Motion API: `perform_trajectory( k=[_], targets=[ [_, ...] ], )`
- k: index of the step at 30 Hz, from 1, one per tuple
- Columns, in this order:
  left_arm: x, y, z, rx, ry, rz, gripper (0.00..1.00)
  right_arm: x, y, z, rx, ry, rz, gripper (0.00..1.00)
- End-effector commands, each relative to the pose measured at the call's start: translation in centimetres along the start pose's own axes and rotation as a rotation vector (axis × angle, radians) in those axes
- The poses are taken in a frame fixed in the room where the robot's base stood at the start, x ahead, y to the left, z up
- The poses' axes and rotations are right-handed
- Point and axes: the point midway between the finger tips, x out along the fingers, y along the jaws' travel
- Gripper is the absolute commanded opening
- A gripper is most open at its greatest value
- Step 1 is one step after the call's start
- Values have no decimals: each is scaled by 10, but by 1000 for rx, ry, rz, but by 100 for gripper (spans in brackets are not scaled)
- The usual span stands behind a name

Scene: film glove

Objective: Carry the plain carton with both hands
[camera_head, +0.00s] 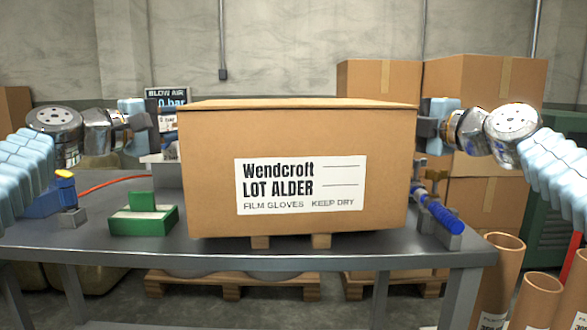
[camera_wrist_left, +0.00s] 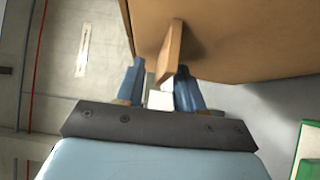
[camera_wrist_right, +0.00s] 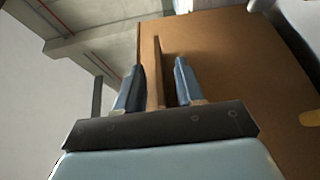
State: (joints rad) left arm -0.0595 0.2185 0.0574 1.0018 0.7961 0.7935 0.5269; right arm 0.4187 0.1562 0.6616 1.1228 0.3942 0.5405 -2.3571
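The plain carton (camera_head: 295,130) is a large brown box with a white label. In the head view the carton partly hides both grippers.
A green block (camera_head: 143,218) is on the table left of the carton. A blue-handled tool (camera_head: 438,215) lies close on its right. Brown tubes (camera_head: 500,270) stand on the floor at the right, with stacked boxes (camera_head: 485,80) behind.

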Motion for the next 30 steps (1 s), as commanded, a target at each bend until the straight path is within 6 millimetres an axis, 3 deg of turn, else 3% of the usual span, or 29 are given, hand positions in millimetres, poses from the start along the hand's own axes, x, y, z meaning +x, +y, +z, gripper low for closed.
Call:
perform_trajectory(
  k=[9, 16, 30],
  targets=[
    [2, 0, 0, 0, 0, 0, 36, 2, 0, 0, 0, -1, 0, 36],
    [1, 0, 0, 0, 0, 0, 0, 1, 0, 0, 0, -1, 0, 0],
    [1, 0, 0, 0, 0, -1, 0, 1, 0, 0, -1, -1, 0, 0]
  ],
)
